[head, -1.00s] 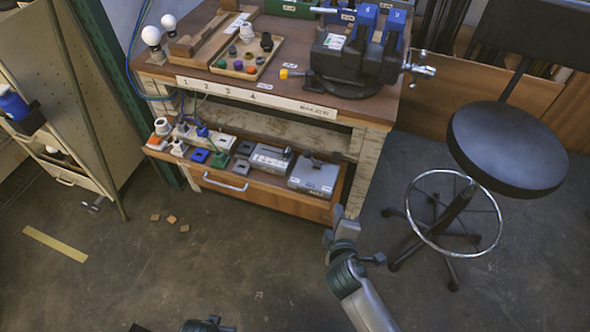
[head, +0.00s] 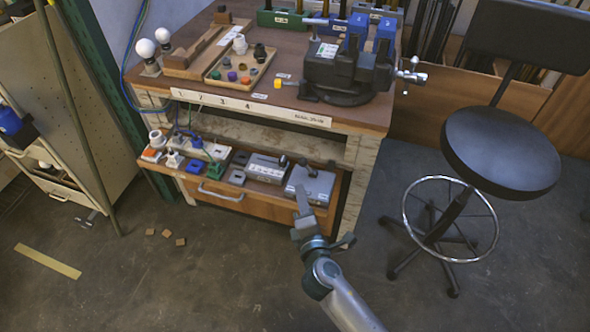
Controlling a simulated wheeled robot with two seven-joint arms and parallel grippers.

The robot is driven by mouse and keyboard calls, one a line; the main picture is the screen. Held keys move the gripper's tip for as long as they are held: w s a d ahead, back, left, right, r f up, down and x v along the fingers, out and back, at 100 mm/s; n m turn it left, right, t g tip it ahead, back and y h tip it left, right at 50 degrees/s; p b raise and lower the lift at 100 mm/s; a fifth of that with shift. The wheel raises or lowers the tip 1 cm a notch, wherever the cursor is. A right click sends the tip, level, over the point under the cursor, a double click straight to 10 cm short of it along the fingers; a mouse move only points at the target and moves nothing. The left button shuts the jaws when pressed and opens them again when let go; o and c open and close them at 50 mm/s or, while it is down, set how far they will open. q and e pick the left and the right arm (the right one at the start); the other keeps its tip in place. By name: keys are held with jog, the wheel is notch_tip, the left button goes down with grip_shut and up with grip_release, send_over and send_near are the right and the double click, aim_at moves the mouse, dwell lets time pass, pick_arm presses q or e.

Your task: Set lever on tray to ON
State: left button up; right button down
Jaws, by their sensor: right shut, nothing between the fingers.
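A wooden pull-out tray (head: 222,196) below the workbench top holds several small devices. At its right end is a grey box (head: 318,184) with a dark lever (head: 307,167) on top. A second grey box (head: 266,168) with a dark handle-like piece stands left of it. I cannot read the ON or OFF marks, nor tell the lever's setting. My right gripper (head: 301,191) is shut and empty. It overlaps the front of the right grey box, below the lever; I cannot tell whether they touch. My left gripper is out of view.
The bench top (head: 285,50) overhangs the tray and carries a black vise (head: 345,72), a parts tray (head: 238,68) and light bulbs. A black stool (head: 500,150) stands to the right.

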aim_at(307, 167)
jog(key=shift+w, duration=0.15)
jog(key=w, duration=0.3)
jog(key=w+a, duration=0.1)
jog(key=w, duration=0.2)
jog(key=w+f, duration=0.1)
jog(key=w, duration=0.1)
jog(key=shift+w+a, duration=0.2)
jog(key=shift+w, duration=0.2)
jog(key=shift+w+f, duration=0.1)
jog(key=shift+w, duration=0.15)
jog(key=shift+w+a, duration=0.1)
jog(key=shift+w, duration=0.05)
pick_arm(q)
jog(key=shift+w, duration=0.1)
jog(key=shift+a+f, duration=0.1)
pick_arm(e)
jog(key=shift+b, duration=0.35)
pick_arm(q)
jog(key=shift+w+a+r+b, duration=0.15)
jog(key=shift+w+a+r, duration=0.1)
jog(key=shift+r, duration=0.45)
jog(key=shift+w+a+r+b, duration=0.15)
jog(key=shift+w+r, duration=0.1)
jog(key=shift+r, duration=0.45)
pick_arm(e)
jog(key=shift+d+m, duration=0.2)
jog(key=shift+m, duration=0.1)
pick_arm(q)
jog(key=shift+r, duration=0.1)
